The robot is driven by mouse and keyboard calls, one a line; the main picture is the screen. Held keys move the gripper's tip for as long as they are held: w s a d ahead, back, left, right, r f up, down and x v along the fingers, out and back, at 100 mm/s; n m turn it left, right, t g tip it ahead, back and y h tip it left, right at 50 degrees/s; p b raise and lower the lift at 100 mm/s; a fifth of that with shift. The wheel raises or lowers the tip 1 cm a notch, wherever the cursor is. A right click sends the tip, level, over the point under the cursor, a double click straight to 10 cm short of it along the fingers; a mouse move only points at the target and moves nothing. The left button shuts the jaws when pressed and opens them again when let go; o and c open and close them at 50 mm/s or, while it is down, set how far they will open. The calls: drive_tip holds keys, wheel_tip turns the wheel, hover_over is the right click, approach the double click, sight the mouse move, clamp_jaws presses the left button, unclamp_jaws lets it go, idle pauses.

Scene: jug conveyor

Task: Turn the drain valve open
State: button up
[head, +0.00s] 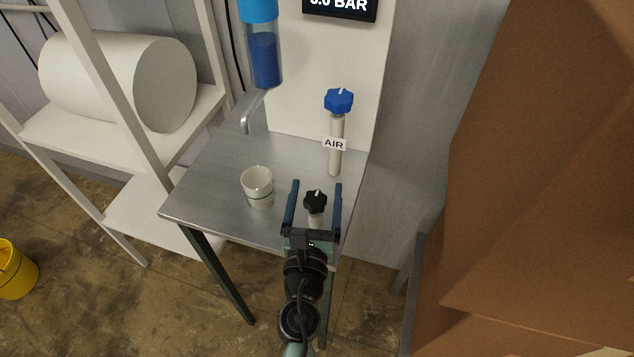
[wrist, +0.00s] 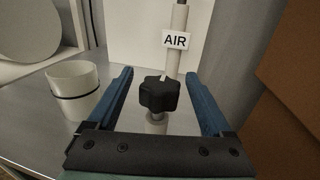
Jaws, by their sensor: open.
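The drain valve appears to be the black star-shaped knob (head: 316,201) on a short pale post at the table's front right; its label is not visible. In the wrist view the black knob (wrist: 159,94) lies between the fingers, with a white mark on top. My gripper (head: 315,186) is open, its two blue fingers on either side of the knob with a gap at each side. It also shows in the wrist view (wrist: 164,88). A blue knob (head: 339,101) tops a taller pale post labelled AIR (head: 335,143) behind.
A white cup with a dark band (head: 258,188) stands left of my gripper on the metal table (head: 205,185). A blue-filled cylinder (head: 264,58) with a spout hangs above. Brown boxes (head: 545,180) stand at right. A display (head: 340,8) reads 0.0 BAR, partly cut off.

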drive_tip(key=shift+w+d, duration=0.1)
drive_tip(key=shift+w, duration=0.85)
clamp_jaws()
